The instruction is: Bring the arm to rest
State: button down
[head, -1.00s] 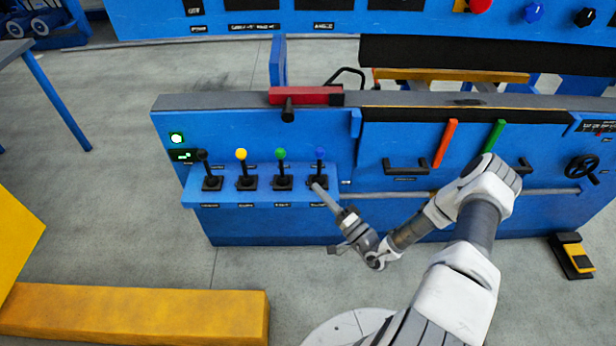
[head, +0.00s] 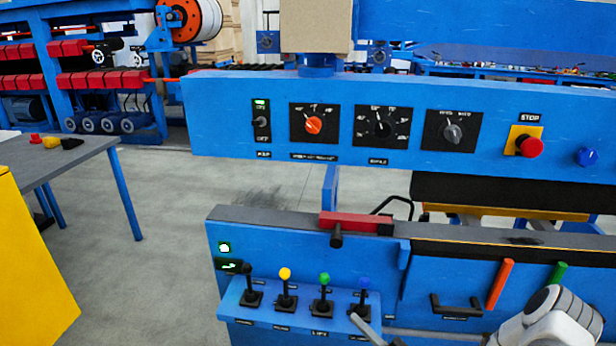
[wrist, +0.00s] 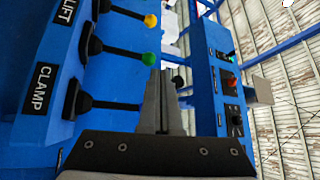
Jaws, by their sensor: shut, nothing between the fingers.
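My gripper (head: 360,322) shows at the bottom edge of the head view, its grey fingers just in front of the shelf below the blue-knobbed lever (head: 363,284). The rest of the gripper is cut off by the frame. In the wrist view the fingers (wrist: 160,103) are together, with nothing held. The green-knobbed lever (head: 323,281) and yellow-knobbed lever (head: 285,275) stand to the left in the head view. They also show in the wrist view, green (wrist: 148,59) and yellow (wrist: 150,21). Whether the fingers touch the blue-knobbed lever I cannot tell.
A black lever (head: 247,272) is leftmost on the shelf. The upper panel (head: 225,110) carries rotary switches and a red stop button (head: 531,147). Orange (head: 500,285) and green (head: 557,273) handles stand near my arm. A table (head: 50,165) is at left, with open floor between.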

jog(key=s+a+r+n+g+h, duration=0.3)
jog(key=s+a+r+n+g, duration=0.15)
jog(key=s+r+g, duration=0.45)
jog(key=s+a+r+n+g+h, duration=0.3)
jog(key=s+r+n+g, duration=0.25)
jog(key=r+g, duration=0.45)
jog(key=s+d+r+m+t+h, duration=0.2)
jog(key=s+d+r+t+h, duration=0.25)
jog(key=r, duration=0.25)
jog(key=s+d+r+m+t+h, duration=0.2)
jog(key=s+d+r+t+h, duration=0.15)
jog(key=s+r+t, duration=0.2)
notch_tip(320, 180, up, 17)
jog(key=g+p, duration=0.1)
jog(key=p, duration=1.5)
jog(key=shift+w+a+f, duration=0.15)
jog(key=shift+w+a, duration=0.1)
jog(key=shift+w, duration=0.2)
jog(key=shift+w, duration=0.1)
